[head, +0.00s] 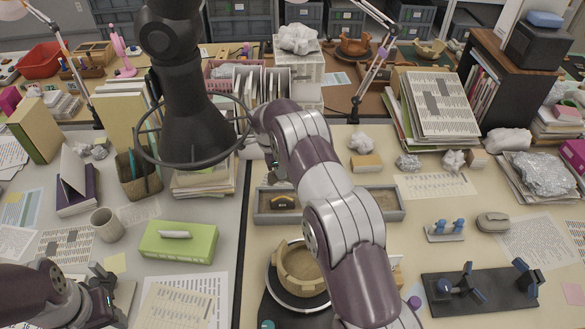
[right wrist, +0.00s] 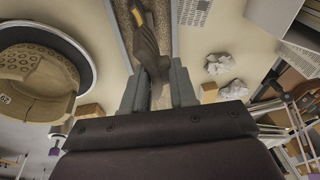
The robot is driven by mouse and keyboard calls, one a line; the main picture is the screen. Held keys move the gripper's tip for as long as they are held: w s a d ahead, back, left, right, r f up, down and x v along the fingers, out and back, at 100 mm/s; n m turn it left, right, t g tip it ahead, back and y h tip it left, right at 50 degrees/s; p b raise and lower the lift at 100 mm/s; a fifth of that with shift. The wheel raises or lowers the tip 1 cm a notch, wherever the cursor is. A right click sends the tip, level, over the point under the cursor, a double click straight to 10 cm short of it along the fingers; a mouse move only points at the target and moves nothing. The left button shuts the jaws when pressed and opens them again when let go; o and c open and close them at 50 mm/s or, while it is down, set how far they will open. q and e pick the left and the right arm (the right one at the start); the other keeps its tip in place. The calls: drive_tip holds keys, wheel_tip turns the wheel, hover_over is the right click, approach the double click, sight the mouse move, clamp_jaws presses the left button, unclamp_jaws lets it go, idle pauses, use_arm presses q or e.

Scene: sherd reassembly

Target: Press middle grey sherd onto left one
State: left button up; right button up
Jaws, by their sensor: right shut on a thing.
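The long sand tray (head: 385,203) lies across the middle of the table. A dark grey sherd (head: 283,198) with a yellow label lies in its left part. My right gripper (right wrist: 159,70) is shut on a grey sherd (right wrist: 148,45), low over the sand. In the right wrist view the held sherd runs up to the dark labelled piece (right wrist: 137,18); I cannot tell whether they touch or are joined. My right arm covers the middle of the tray and the fingertips in the head view. My left gripper (head: 108,300) is at the bottom left, away from the tray; its jaws are unclear.
A partly built tan pot (head: 297,268) stands on a round turntable in front of the tray. A green box (head: 178,242) and mug (head: 107,224) are at left. A black stand (head: 480,290) is at right. Crumpled paper (head: 361,142) lies behind the tray.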

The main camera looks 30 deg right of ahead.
drive_tip(key=shift+w+a+r, duration=0.15)
drive_tip(key=shift+w+r, duration=0.05)
drive_tip(key=shift+r, duration=0.6)
drive_tip(key=shift+m, duration=0.3)
drive_tip(key=shift+s+d, duration=0.2)
drive_tip(key=shift+s+f, duration=0.1)
drive_tip(key=shift+f, duration=0.1)
drive_tip(key=shift+a+f+b, duration=0.1)
drive_tip(key=shift+f+b, duration=0.2)
drive_tip(key=shift+f, duration=0.65)
drive_tip(key=shift+a+b+x, duration=0.2)
drive_tip(key=shift+b+x, duration=0.2)
drive_tip(key=shift+x, duration=0.55)
drive_tip(key=shift+a+b+x, duration=0.15)
drive_tip(key=shift+b+x, duration=0.1)
drive_tip(key=shift+x, duration=0.45)
drive_tip(key=shift+a+b+x, duration=0.15)
drive_tip(key=shift+b+x, duration=0.1)
drive_tip(key=shift+x, duration=0.45)
drive_tip(key=shift+s+a+f+b, duration=0.1)
drive_tip(key=shift+s+f+b, duration=0.15)
drive_tip(key=shift+f, duration=0.2)
use_arm(q)
drive_tip(key=shift+s+d+f, duration=0.1)
drive_tip(key=shift+d+f, duration=0.1)
drive_tip(key=shift+f, duration=0.3)
drive_tip(key=shift+s+d+f, duration=0.1)
drive_tip(key=shift+d+f, duration=0.05)
drive_tip(key=shift+f, duration=0.35)
